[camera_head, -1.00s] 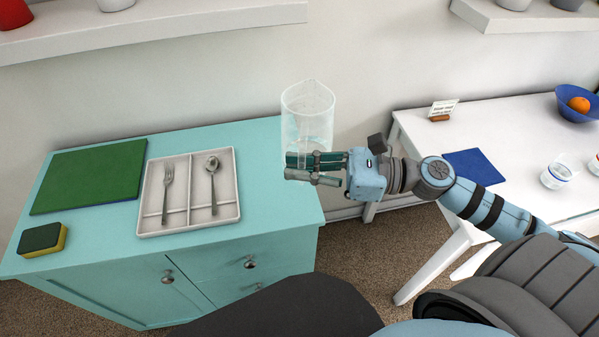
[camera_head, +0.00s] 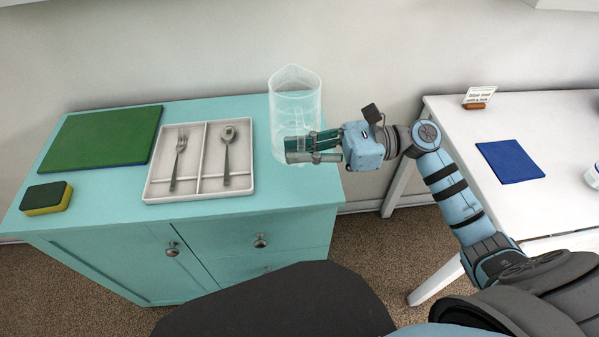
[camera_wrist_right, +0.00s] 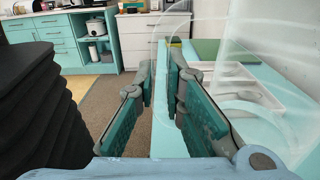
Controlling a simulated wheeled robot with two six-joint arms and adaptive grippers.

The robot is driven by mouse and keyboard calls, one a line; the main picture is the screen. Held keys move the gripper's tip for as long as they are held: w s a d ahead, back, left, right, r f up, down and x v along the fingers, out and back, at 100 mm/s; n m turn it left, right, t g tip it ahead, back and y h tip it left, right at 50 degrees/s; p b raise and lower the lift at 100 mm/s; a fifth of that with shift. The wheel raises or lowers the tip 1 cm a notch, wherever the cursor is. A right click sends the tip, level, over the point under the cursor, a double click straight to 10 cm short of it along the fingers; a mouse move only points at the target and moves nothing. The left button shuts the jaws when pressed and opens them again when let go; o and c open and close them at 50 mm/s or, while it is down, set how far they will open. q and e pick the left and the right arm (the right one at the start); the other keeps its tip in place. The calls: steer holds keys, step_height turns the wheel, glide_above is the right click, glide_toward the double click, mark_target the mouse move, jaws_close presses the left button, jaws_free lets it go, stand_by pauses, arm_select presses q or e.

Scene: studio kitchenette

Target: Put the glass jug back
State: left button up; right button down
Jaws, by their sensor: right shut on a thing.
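The clear glass jug (camera_head: 296,100) is upright over the right end of the turquoise cabinet top (camera_head: 255,190). My right gripper (camera_head: 292,151) comes in from the right and is shut on the jug, low on its side. I cannot tell whether the jug's base touches the cabinet. In the right wrist view the jug (camera_wrist_right: 235,45) shows as a transparent wall to the right of the fingers (camera_wrist_right: 160,78). My left gripper is not in view.
A white cutlery tray (camera_head: 200,188) with fork and spoon lies just left of the jug. A green board (camera_head: 100,135) and a sponge (camera_head: 46,198) are farther left. A white table (camera_head: 560,125) at right holds a blue mat (camera_head: 510,161) and a small sign (camera_head: 480,97).

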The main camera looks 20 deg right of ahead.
step_height(320, 180, down, 5)
steer(key=shift+f+b, duration=0.15)
steer(key=shift+b, duration=0.25)
steer(key=shift+f+b, duration=0.15)
steer(key=shift+b, duration=0.15)
steer(key=c, duration=1.7)
jaws_free()
